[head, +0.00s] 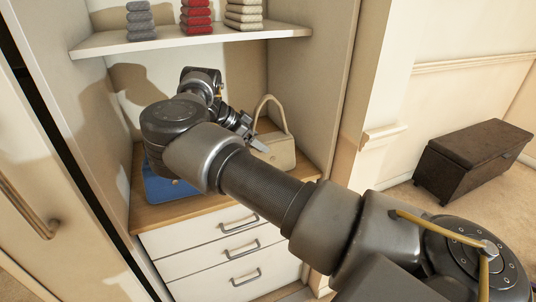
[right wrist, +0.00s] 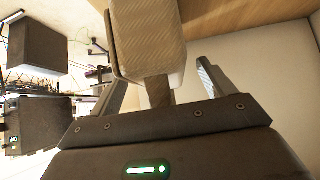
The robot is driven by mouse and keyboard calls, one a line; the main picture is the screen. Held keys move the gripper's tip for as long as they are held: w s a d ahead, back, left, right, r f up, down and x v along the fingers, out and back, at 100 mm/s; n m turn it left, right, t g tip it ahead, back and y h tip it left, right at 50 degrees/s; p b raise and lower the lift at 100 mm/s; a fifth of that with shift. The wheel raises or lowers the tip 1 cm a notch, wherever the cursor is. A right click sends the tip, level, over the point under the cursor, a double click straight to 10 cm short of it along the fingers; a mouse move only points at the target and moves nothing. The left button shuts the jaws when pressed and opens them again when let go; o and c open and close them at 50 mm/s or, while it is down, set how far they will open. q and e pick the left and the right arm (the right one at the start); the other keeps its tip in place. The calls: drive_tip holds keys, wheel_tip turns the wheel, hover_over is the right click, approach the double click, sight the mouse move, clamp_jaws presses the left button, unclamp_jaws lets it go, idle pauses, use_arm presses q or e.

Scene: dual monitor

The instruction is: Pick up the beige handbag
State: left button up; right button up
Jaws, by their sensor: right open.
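The beige handbag (head: 280,152) stands upright on the wooden top of the drawer unit, its arched handle pointing up. My right gripper (head: 256,138) is at its left side, with part of the bag hidden behind the fingers. In the right wrist view the open right gripper (right wrist: 162,80) has one finger on each side of the pale woven handbag (right wrist: 150,42), and a narrow brown strip lies between the fingers. Whether the fingers touch the bag cannot be told. My left gripper is not in view.
A blue bag (head: 166,188) stands to the left, partly behind my right arm. A white shelf (head: 190,40) with grey, red and beige folded stacks is above. Closet walls close in both sides. Drawers (head: 225,240) are below, and a dark chest (head: 470,158) stands at right.

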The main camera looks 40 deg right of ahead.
sight(255, 109)
drive_tip(key=shift+d+f, duration=0.1)
drive_tip(key=shift+d, duration=0.05)
drive_tip(key=c, duration=1.6)
drive_tip(key=shift+r, duration=5.05)
